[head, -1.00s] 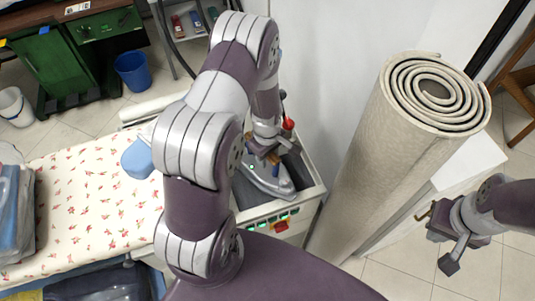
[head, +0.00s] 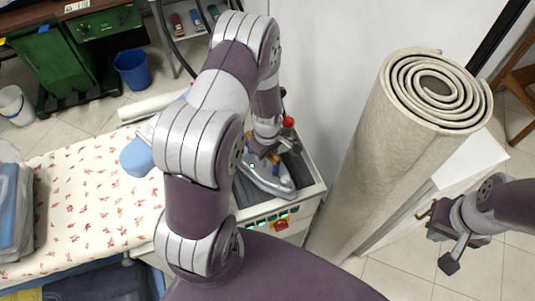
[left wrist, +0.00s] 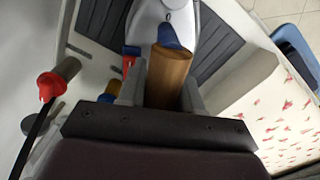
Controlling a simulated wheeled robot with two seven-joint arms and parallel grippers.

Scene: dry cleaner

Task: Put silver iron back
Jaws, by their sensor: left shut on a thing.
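The silver iron (head: 268,184) rests on the dark grey ribbed pad (head: 302,172) of the white ironing station beside the wall. Its wooden handle (left wrist: 168,76) with a blue end shows in the left wrist view, between the fingers of my left gripper (left wrist: 162,92). My left gripper (head: 262,156) is shut on this handle, and my arm hides part of the station in the head view. I cannot tell whether the iron's sole fully touches the pad. My right gripper (head: 446,247) is open and empty at the right, far from the iron.
A red-topped fitting (left wrist: 50,84) stands beside the pad. A flowered ironing board (head: 85,195) with a blue object (head: 137,157) lies to the left. A rolled rug (head: 385,160) stands upright to the right. The station front has lit buttons and a red switch (head: 281,224).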

